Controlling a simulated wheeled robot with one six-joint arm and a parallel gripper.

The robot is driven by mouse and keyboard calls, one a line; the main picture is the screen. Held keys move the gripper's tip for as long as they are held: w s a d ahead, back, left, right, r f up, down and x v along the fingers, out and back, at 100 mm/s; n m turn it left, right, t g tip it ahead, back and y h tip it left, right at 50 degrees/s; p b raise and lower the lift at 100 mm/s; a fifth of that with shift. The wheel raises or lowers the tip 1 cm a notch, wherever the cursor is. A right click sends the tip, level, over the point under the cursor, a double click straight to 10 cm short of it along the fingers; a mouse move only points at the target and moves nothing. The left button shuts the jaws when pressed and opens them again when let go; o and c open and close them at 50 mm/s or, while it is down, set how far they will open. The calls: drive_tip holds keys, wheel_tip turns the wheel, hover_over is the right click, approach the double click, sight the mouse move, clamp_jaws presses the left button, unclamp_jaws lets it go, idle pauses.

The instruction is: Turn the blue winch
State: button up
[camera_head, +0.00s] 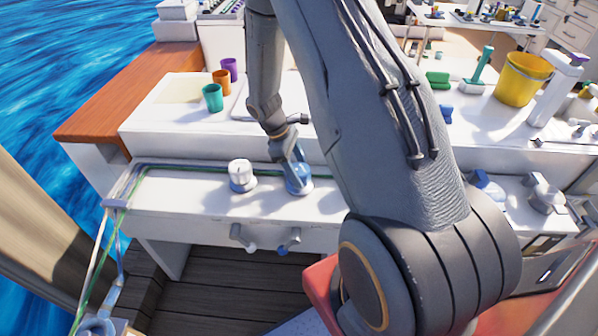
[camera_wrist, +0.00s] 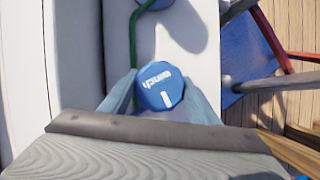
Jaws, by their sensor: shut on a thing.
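The blue winch (camera_head: 300,189) stands upright on the white ledge, right of a white-topped winch (camera_head: 241,173). My gripper (camera_head: 290,165) reaches down onto it from above and hides part of it in the head view. In the wrist view the round blue top of the winch (camera_wrist: 161,84) shows white lettering and a white mark. My gripper (camera_wrist: 160,100) is shut on it there, with one finger on each side.
A green line runs along the ledge (camera_head: 200,205) near the winches. Two handles, one grey (camera_head: 243,240) and one blue (camera_head: 290,241), hang on the front face below. Teal (camera_head: 212,98), orange (camera_head: 221,82) and purple (camera_head: 229,69) cups stand behind.

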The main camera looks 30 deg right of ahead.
drive_tip(key=shift+w+m+y, duration=0.1)
drive_tip(key=shift+m+y, duration=0.2)
drive_tip(key=shift+m, duration=0.3)
drive_tip(key=o, duration=1.1)
drive_tip(key=shift+c, duration=0.2)
drive_tip(key=shift+b+v, duration=0.9)
drive_tip(key=shift+v, duration=3.05)
